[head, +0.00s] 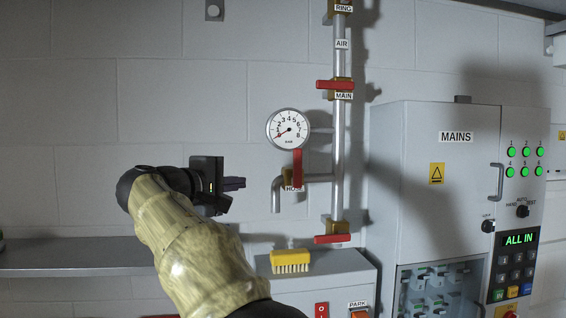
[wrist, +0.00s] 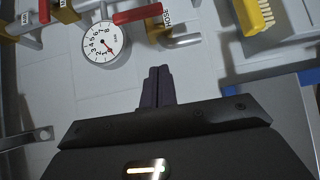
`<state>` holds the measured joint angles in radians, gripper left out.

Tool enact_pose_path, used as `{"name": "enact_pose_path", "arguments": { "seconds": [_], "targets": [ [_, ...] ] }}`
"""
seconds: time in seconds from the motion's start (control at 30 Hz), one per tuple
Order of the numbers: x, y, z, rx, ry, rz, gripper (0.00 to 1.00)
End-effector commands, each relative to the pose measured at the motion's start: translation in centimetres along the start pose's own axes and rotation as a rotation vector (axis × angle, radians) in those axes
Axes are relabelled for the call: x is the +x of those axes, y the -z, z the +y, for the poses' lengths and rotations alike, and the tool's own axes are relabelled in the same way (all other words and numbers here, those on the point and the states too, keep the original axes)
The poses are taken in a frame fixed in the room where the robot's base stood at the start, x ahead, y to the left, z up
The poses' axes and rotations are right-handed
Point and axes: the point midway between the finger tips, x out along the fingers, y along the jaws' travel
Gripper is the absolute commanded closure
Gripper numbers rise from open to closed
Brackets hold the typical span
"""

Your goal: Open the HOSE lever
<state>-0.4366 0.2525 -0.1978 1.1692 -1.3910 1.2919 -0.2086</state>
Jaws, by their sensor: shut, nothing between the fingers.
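The HOSE lever (head: 298,167) is red and points straight up from a brass valve at the HOSE label, across the short side pipe. In the wrist view the lever (wrist: 138,15) shows at the top, beside the gauge, with the HOSE label (wrist: 167,16) at its valve end. My gripper (head: 243,183) is shut and empty, to the left of the lever and apart from it. Its shut fingers (wrist: 157,75) show in the wrist view, below the lever in the picture.
A round pressure gauge (head: 288,129) sits just above the lever. Red MAIN lever (head: 335,85) and a lower red lever (head: 332,239) lie across the vertical pipe. A yellow brush (head: 291,262) rests on the grey box below. The MAINS cabinet (head: 432,180) stands at right.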

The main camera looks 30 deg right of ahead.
Motion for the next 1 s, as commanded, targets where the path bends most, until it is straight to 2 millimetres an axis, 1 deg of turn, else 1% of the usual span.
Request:
{"name": "enact_pose_path", "arguments": {
  "seconds": [0.03, 0.1, 0.13, 0.43, 0.57, 0.67, 0.77, 1.0],
  "targets": [
    [-0.6, -0.3, 1.8, 0.013, -0.037, -0.018, 1.0],
    [-1.0, -0.7, 3.1, 0.023, -0.07, -0.038, 1.0],
    [-1.1, -0.8, 3.4, 0.026, -0.077, -0.043, 1.0],
    [-1.1, -0.9, 3.5, 0.026, -0.082, -0.046, 1.0],
    [-0.7, -0.9, 3.7, 0.026, -0.082, -0.047, 1.0],
    [0.2, -1.0, 3.8, 0.025, -0.081, -0.048, 1.0],
    [1.6, -1.1, 4.0, 0.024, -0.081, -0.049, 1.0],
    [5.8, -1.3, 4.5, 0.024, -0.081, -0.048, 1.0]
  ]
}}
